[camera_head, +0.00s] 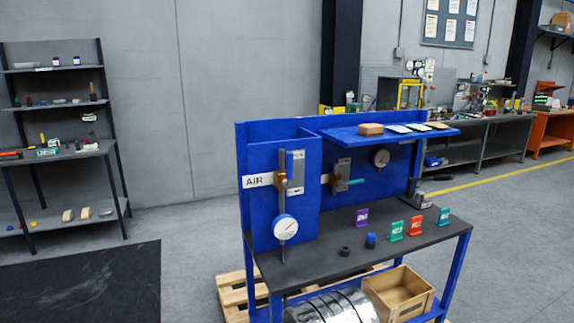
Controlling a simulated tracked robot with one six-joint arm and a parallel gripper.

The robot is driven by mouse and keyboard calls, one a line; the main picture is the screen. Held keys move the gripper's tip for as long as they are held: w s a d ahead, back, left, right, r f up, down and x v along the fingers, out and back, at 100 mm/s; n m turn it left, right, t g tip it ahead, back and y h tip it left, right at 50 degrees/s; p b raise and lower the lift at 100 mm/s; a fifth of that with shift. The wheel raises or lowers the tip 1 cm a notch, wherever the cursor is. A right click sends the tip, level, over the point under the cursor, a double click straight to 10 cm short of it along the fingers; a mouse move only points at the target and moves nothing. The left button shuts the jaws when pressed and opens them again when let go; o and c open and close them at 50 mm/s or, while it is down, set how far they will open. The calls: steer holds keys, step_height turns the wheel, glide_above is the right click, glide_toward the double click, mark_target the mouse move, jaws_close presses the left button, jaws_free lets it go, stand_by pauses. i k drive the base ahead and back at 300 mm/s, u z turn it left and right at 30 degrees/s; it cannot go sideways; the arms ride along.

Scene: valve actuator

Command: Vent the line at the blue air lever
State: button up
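A blue workbench (315,143) with a dark top stands right of centre. On its left blue panel, a white label reading AIR (257,181) sits beside a brass valve (280,180) on a vertical grey pipe. A white plate (295,172) is behind it, and a round white gauge (285,227) is below. Further right, set back, a second valve has a teal-blue lever (350,182) lying roughly horizontal, pointing right. I cannot tell whether a lever on the AIR valve is blue. My gripper is not in view.
Small purple (361,217), green (397,231), red (415,226) and teal (443,216) tags stand on the benchtop (330,262). A shelf (390,136) overhangs the second valve. A wooden crate (399,293) sits below. Open floor (195,250) lies left, beside a black mat (85,285).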

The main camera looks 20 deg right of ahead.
mark_target(286, 184)
steer(key=z, duration=0.05)
steer(key=i, duration=1)
steer(key=u, duration=0.05)
